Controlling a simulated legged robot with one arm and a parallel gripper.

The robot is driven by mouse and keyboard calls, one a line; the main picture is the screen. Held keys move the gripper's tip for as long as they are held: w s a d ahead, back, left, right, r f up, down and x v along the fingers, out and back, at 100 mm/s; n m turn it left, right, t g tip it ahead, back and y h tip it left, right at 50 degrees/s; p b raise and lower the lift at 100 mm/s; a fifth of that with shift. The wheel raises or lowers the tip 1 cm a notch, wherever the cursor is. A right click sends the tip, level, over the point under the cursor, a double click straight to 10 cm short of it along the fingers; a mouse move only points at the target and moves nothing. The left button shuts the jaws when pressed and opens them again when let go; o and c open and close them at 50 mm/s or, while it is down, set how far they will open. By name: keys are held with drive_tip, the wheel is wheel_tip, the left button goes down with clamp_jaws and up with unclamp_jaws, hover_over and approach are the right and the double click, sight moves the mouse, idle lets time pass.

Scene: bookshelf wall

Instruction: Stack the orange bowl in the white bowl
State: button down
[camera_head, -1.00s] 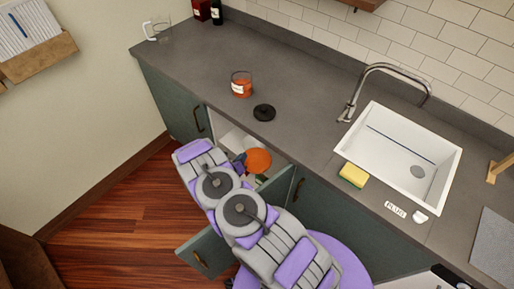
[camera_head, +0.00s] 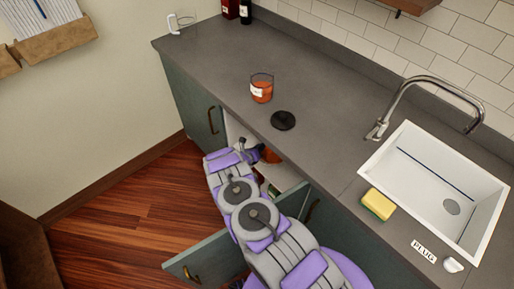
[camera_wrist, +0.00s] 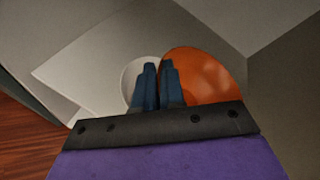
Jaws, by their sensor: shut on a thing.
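My gripper (camera_wrist: 158,82) is shut on the rim of the orange bowl (camera_wrist: 208,75), which spreads to the right of the dark fingers in the wrist view. The white bowl (camera_wrist: 131,78) is a pale round shape left of and behind the fingers, partly covered by them. Whether the two bowls touch cannot be told. In the head view my gripper (camera_head: 254,152) reaches into the open cabinet below the counter. Only a small part of the orange bowl (camera_head: 271,156) shows there, and the white bowl cannot be made out.
Open cabinet doors (camera_head: 205,258) stand out beside my arm. The counter (camera_head: 330,110) above overhangs the cabinet and holds a red candle jar (camera_head: 262,92), a black lid (camera_head: 283,120) and a sponge (camera_head: 378,204). Grey cabinet walls (camera_wrist: 285,90) close in at the right.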

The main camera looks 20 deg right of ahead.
drive_tip(key=w, duration=0.1)
drive_tip(key=w+b, duration=0.1)
drive_tip(key=w, duration=0.2)
drive_tip(key=shift+d+f, duration=0.3)
drive_tip(key=shift+d, duration=0.1)
drive_tip(key=f+b, duration=0.1)
drive_tip(key=w+f+b, duration=0.1)
drive_tip(key=f, duration=0.1)
drive_tip(key=shift+a+f+b, duration=0.1)
drive_tip(key=shift+f+b, duration=0.15)
drive_tip(key=shift+b, duration=0.1)
drive_tip(key=shift+s+a+f, duration=0.1)
drive_tip(key=shift+f, duration=0.45)
drive_tip(key=c, duration=1.2)
unclamp_jaws()
drive_tip(key=shift+a, duration=0.15)
